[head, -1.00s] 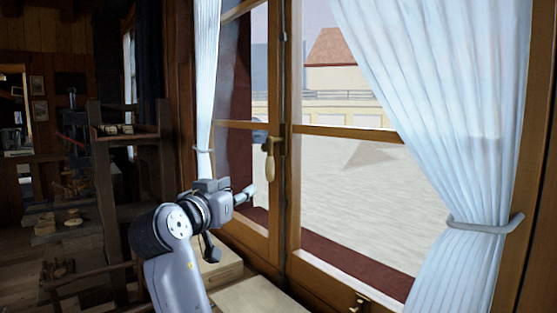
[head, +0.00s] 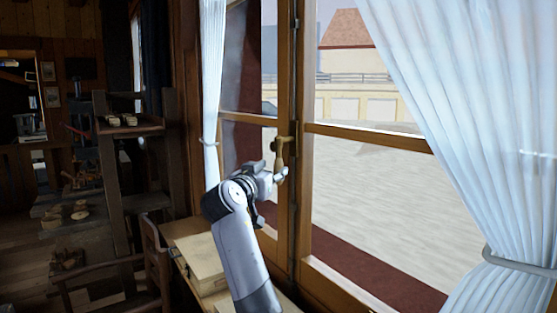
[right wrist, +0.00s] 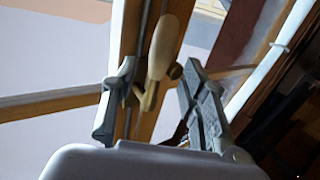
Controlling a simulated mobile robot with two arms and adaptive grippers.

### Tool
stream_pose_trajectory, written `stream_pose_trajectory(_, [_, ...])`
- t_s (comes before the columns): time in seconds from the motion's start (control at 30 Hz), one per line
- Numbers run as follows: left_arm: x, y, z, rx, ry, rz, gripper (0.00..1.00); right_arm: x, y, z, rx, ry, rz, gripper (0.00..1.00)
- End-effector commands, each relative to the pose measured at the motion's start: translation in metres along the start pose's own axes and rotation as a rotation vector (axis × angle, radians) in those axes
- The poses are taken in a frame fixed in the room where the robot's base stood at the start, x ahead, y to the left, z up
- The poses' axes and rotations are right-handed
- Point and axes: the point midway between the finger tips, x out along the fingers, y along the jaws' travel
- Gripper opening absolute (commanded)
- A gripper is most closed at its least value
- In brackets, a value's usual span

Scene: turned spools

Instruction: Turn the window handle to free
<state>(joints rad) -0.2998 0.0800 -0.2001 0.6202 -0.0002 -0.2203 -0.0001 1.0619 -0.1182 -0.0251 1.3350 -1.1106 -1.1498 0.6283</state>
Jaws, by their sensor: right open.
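The window handle, with a pale wooden grip and brass fitting, hangs down on the window's middle post in the head view (head: 280,152). In the right wrist view the handle (right wrist: 163,45) stands out between the fingers. My right gripper (head: 278,174) is at the handle's lower end in the head view and partly covers it. In the right wrist view my right gripper (right wrist: 159,66) is open, with one grey finger on each side of the handle. I cannot tell whether either finger touches it. My left gripper is not in view.
A pale curtain (head: 425,100) with a tieback hangs at the right, and a narrower curtain (head: 211,90) at the left. A pale wooden box (head: 203,262) sits below the window. A dark wooden shelf (head: 135,130) stands at the left.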

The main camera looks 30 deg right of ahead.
Motion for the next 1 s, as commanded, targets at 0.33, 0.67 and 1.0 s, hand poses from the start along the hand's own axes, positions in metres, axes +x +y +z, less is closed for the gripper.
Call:
stream_pose_trajectory(0.33, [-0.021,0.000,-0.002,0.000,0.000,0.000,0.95,0.050,0.000,-0.002,0.000,0.001,0.001,0.40])
stream_pose_trajectory(0.67, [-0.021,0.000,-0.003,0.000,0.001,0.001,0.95,0.056,0.000,0.000,0.001,0.001,0.000,0.40])
stream_pose_trajectory(1.0, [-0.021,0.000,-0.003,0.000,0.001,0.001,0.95,0.055,0.000,0.000,0.000,0.001,0.000,0.21])
